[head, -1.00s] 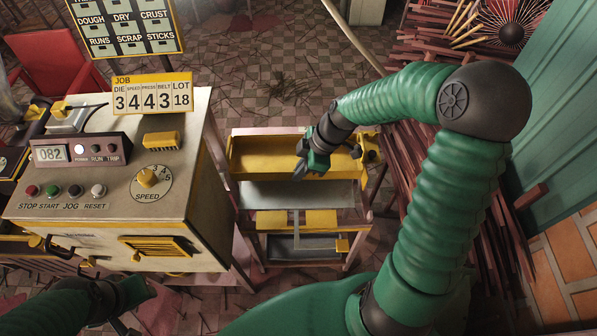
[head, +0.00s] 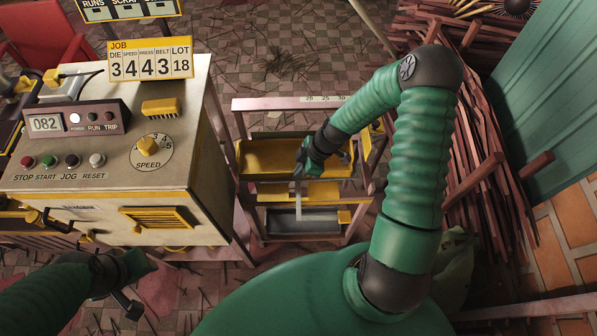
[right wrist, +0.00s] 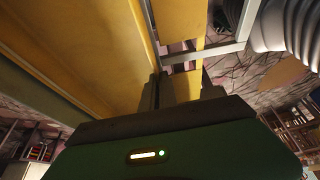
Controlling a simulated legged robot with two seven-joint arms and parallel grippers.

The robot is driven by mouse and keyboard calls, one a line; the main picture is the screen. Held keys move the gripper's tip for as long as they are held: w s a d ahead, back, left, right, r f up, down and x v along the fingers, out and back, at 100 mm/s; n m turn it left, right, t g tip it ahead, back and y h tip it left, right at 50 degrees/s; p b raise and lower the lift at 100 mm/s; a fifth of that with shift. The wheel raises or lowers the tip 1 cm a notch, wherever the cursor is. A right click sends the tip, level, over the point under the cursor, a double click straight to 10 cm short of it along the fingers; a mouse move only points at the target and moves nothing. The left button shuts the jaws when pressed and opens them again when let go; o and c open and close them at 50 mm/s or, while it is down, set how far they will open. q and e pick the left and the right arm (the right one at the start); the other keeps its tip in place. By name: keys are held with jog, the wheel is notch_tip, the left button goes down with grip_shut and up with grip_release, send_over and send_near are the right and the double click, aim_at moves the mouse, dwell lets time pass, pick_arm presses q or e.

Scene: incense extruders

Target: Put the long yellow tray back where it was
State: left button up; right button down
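The long yellow tray (head: 262,160) lies lengthwise across the open rack (head: 240,104), in front of its back rail. In the head view my right gripper (head: 301,168) is at the right part of the tray's near edge. In the right wrist view, the tray's yellow wall (right wrist: 105,45) runs down to my right fingers (right wrist: 165,92), which look closed on its rim. The contact itself is partly hidden. My left gripper (head: 130,300) hangs at the lower left, away from the rack; its finger opening is unclear.
The control machine (head: 185,180) stands close left of the rack. Below the tray are yellow pieces (head: 318,190) and a grey lower tray (head: 285,224). Piled reddish sticks (head: 465,140) lie right of the rack. Open floor shows behind it.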

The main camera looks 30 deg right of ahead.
jog(key=c, duration=1.7)
grip_release()
jog(key=shift+d, duration=0.35)
jog(key=shift+a+r, duration=0.1)
jog(key=p+v, duration=0.1)
jog(key=v, duration=1.1)
jog(key=shift+s+a+r+m+h, duration=0.65)
jog(key=shift+s+a+r+m, duration=0.55)
jog(key=shift+a+m, duration=0.8)
jog(key=shift+s+a+r+m+h, duration=0.7)
jog(key=shift+s+a+r+m, duration=0.5)
jog(key=shift+a+m, duration=0.8)
jog(key=shift+s+a+r+m+h, duration=0.65)
jog(key=shift+s+a+r+m, duration=0.55)
jog(key=shift+a+m, duration=0.8)
